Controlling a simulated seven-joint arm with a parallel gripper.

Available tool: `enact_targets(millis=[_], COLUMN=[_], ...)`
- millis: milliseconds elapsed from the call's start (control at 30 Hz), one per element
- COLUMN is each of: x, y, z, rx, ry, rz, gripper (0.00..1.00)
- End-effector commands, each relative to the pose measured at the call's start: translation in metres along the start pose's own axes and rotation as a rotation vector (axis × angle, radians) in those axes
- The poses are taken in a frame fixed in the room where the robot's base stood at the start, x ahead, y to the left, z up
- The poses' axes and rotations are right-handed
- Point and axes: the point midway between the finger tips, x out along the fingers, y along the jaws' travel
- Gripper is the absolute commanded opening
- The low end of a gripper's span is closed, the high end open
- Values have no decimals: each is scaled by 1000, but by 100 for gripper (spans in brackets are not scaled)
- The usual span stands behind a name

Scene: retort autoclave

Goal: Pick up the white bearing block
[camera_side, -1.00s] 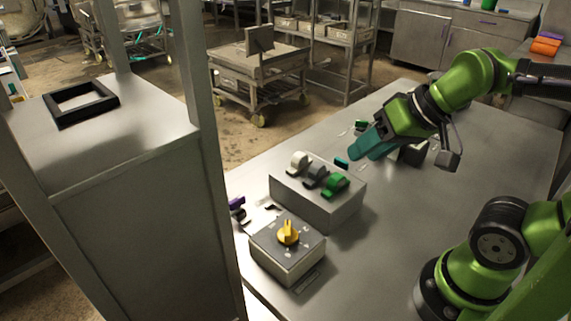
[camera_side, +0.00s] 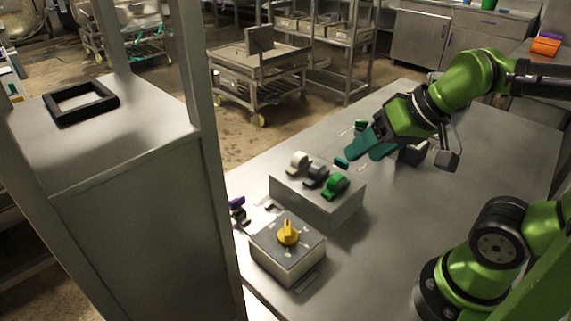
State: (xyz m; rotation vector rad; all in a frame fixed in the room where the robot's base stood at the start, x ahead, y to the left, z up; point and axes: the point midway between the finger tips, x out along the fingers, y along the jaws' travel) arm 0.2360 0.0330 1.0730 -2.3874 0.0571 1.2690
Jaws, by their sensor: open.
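The white bearing block (camera_side: 299,161) sits on top of a grey metal box, at the left end of a row with a dark grey block (camera_side: 316,174) and a green block (camera_side: 336,186). My gripper (camera_side: 366,150) has teal fingers and is open, with no object visible between them. It hangs above the table, to the right of and apart from the white block. Part of the table behind the fingers is hidden by my gripper.
The grey box (camera_side: 322,211) stands on the steel table (camera_side: 408,230). In front of it is a smaller box with a yellow knob (camera_side: 288,233). Small purple and dark items (camera_side: 238,208) lie at the left edge. A tall metal cabinet (camera_side: 140,220) stands left.

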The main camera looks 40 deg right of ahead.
Motion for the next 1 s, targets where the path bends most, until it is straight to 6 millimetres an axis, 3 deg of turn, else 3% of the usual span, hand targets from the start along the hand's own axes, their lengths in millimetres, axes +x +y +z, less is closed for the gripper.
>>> enact_targets(millis=[67,167,333,600,800,1000], x=[8,19,42,92,122,121], y=[3,3,-2,1,8,5], z=[2,-12,-59,-136,-175,-201], rx=[9,16,-162,-789,-1269,-1671], ry=[-32,-71,-189,-450,-618,-693], rz=[16,44,106,99,-11,-151], gripper=[57,57,57,57,57,57])
